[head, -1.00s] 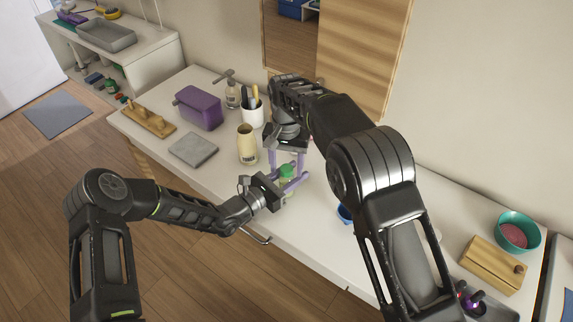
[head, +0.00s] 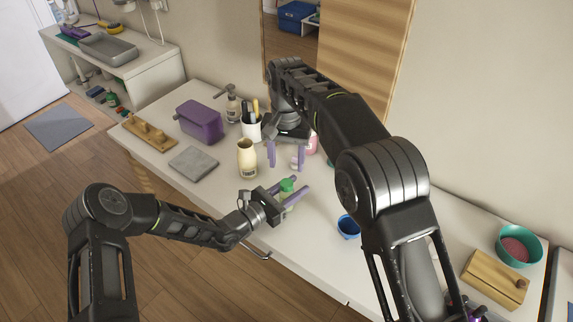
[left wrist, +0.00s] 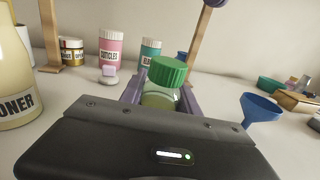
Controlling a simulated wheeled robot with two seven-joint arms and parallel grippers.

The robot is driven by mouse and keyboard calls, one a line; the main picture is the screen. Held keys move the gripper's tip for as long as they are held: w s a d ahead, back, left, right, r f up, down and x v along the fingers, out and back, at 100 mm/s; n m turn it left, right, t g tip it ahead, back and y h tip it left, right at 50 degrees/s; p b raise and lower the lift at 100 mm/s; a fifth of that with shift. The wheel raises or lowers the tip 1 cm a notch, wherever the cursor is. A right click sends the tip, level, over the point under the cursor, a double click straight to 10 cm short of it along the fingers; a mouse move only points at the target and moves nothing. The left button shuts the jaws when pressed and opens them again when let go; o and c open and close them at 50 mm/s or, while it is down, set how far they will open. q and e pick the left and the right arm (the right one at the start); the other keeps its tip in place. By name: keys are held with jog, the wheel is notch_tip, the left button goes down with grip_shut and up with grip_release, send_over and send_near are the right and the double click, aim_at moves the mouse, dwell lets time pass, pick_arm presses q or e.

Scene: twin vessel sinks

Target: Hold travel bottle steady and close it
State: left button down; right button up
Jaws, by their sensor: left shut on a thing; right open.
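The travel bottle (left wrist: 160,99) is a clear bottle with pale green contents. Its ribbed green cap (left wrist: 167,71) sits on top of the neck; how tightly it is on I cannot tell. My left gripper (head: 290,194) is shut on the bottle from the side and holds it upright near the counter's front. In the head view the green cap (head: 287,185) shows between the purple fingers, and the lower bottle is mostly hidden. My right gripper (head: 287,156) points down, open and empty, above and behind the cap, apart from it.
A cream bottle (head: 247,158) stands left of the grippers, with a white cup of tools (head: 251,127) behind. Pink (left wrist: 110,48) and teal (left wrist: 150,50) jars stand behind the bottle. A blue funnel (left wrist: 262,109) is to its right. The counter between bottle and funnel is clear.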

aim_at(281, 197)
pick_arm(q)
jog(key=c, duration=0.8)
grip_release()
jog(key=shift+a, duration=0.1)
jog(key=b+v, duration=0.1)
jog(key=v, duration=0.5)
jog(key=shift+s+a+f, duration=0.1)
jog(key=shift+s+a, duration=0.1)
pick_arm(e)
jog(key=shift+f, duration=0.75)
pick_arm(q)
jog(key=shift+s+a, duration=0.4)
jog(key=shift+s, duration=0.05)
